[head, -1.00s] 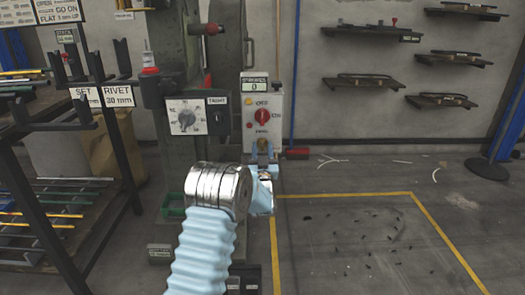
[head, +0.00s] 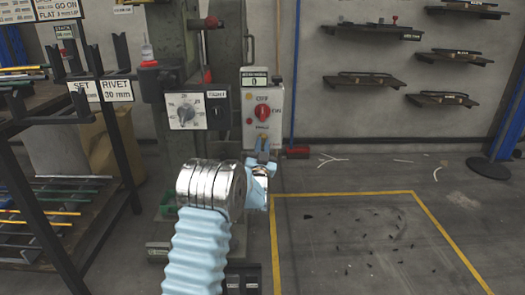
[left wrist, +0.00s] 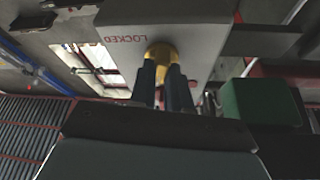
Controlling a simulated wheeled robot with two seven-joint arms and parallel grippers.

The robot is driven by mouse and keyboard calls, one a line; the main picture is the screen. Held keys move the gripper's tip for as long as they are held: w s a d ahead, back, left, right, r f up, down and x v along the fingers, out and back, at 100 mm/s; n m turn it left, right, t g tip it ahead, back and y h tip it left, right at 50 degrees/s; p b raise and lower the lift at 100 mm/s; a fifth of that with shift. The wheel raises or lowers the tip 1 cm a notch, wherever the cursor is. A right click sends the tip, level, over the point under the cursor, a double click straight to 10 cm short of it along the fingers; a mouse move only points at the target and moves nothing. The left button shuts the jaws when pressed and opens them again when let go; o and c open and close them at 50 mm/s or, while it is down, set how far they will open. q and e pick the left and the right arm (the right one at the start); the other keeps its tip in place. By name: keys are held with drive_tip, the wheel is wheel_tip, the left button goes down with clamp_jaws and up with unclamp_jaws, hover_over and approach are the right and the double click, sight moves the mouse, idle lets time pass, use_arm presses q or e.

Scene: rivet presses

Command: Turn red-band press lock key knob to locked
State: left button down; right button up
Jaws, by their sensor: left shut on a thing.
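The press control box (head: 262,112) is a grey-white panel with a red selector knob (head: 263,112) and a small display on top. The lock key knob is low on this box; in the left wrist view it is a round yellow-brass knob (left wrist: 161,52) beside the printed word LOCKED (left wrist: 126,39). My left gripper (head: 263,147) is at the box's lower end. In the left wrist view its two dark fingers (left wrist: 161,75) are shut on the knob, one on each side. The knob's exact turn angle cannot be told. My right gripper is out of view.
A dial panel (head: 198,110) stands left of the control box. A dark rack (head: 105,120) with rods is at the left. Wall shelves (head: 440,98) hang at the right. The yellow-lined floor area (head: 350,235) holds only small scraps.

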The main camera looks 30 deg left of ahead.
use_arm(q)
drive_tip(key=m+h+b, duration=0.1)
drive_tip(key=m, duration=0.1)
drive_tip(key=m+h+b, duration=0.1)
drive_tip(key=m, duration=0.2)
drive_tip(key=shift+s+f+h, duration=0.1)
drive_tip(key=shift+f+h, duration=0.05)
drive_tip(key=shift+h, duration=0.25)
drive_tip(key=m+h+b, duration=0.1)
drive_tip(key=m+h, duration=0.1)
drive_tip(key=m, duration=0.3)
drive_tip(key=shift+a, duration=0.1)
drive_tip(key=m, duration=0.1)
drive_tip(key=m+h, duration=0.1)
drive_tip(key=m+b, duration=0.1)
drive_tip(key=m, duration=0.1)
drive_tip(key=shift+r+g+h, duration=0.25)
drive_tip(key=shift+g+h, duration=0.05)
drive_tip(key=shift+g, duration=0.1)
drive_tip(key=shift+r+m+g+h+b, duration=0.1)
drive_tip(key=shift+m+g+h+b, duration=0.45)
drive_tip(key=shift+m, duration=1.65)
drive_tip(key=shift+g+y, duration=0.25)
drive_tip(key=shift+g, duration=0.1)
drive_tip(key=c, duration=1.1)
unclamp_jaws()
drive_tip(key=shift+s, duration=0.1)
